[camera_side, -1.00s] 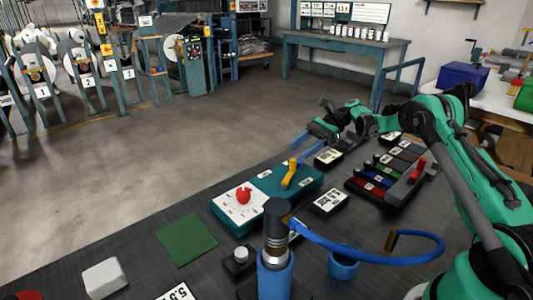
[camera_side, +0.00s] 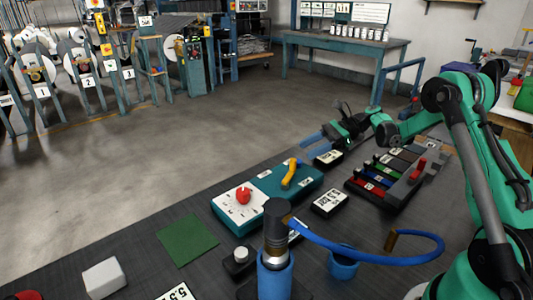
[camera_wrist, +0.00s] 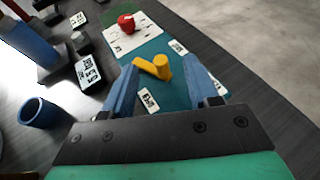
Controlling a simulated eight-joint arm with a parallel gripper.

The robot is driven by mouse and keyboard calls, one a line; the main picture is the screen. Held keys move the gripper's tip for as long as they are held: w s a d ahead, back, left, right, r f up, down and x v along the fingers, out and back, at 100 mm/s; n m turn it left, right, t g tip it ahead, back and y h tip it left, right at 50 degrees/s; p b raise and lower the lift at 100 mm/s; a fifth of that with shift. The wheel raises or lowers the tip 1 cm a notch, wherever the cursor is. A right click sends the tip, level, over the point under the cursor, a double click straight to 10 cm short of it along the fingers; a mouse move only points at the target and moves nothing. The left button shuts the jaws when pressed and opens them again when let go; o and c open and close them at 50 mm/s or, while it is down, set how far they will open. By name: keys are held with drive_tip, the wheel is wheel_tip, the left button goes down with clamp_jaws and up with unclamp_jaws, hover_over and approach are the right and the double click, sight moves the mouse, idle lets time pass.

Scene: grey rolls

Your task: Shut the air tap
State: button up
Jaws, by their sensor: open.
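The air tap, a yellow bent lever (camera_side: 291,173), sits on the teal part of a box (camera_side: 262,184). In the wrist view the yellow lever (camera_wrist: 154,68) appears between and beyond my fingertips, untouched as far as I can see. My gripper (camera_side: 318,140) is open and empty, above and behind the lever in the side view; its two blue fingers show spread apart in the wrist view (camera_wrist: 160,72). The box's white panel carries a red knob (camera_side: 243,195), which also shows in the wrist view (camera_wrist: 126,22).
A dark cylinder on a blue stand (camera_side: 276,245) with a blue hose (camera_side: 370,258) stands at the front, beside a blue cup (camera_side: 343,264). A rack of coloured bars (camera_side: 385,180) is right of the box.

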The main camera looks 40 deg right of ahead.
sight(294, 160)
drive_tip(key=shift+s+d+f+m+t, duration=0.1)
drive_tip(key=shift+s+f+m+t, duration=0.2)
drive_tip(key=shift+f+m+t, duration=0.15)
drive_tip(key=shift+f, duration=0.2)
drive_tip(key=shift+h, duration=0.3)
drive_tip(key=shift+x, duration=2.7)
drive_tip(key=shift+r, duration=0.1)
clamp_jaws()
